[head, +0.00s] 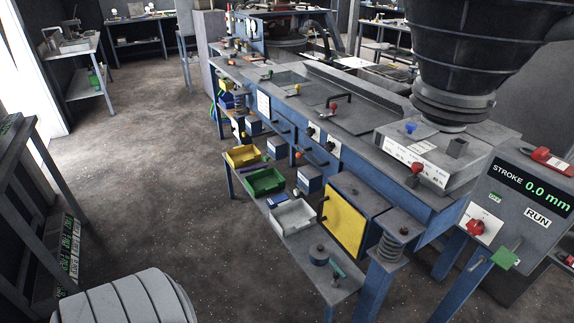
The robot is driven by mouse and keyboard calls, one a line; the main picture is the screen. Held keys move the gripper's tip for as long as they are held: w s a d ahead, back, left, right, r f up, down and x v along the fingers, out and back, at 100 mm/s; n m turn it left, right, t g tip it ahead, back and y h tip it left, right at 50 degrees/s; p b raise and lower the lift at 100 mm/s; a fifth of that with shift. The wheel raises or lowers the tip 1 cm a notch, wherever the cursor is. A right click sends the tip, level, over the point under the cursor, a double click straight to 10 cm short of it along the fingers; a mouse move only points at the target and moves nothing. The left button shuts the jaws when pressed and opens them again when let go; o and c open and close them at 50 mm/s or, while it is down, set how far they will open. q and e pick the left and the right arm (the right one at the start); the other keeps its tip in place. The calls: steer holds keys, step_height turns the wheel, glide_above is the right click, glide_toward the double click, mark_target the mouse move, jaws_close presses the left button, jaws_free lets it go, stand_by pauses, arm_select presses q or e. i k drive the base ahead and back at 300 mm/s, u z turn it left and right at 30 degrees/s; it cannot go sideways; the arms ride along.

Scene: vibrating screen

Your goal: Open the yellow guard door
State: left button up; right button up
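The yellow guard door (345,226) is a flat square panel in a dark frame, low on the near side of the blue vibrating screen machine (378,197), right of the picture's middle. It looks shut against the machine. A dark handle (324,208) shows along its left edge. Any latch detail is too small to tell. Neither of my grippers shows in the head view, and nothing is seen touching the door.
A low shelf (345,283) runs in front of the door, with a white bin (293,217), a green bin (264,182) and a yellow bin (242,156). A spring post (391,246) and a control panel (520,205) stand at the right. Open floor (150,190) lies to the left.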

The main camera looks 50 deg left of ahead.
mark_target(348, 225)
steer(key=u, duration=0.7)
steer(key=k, duration=0.25)
steer(key=u, duration=0.1)
steer(key=i, duration=0.85)
steer(key=z, duration=0.65)
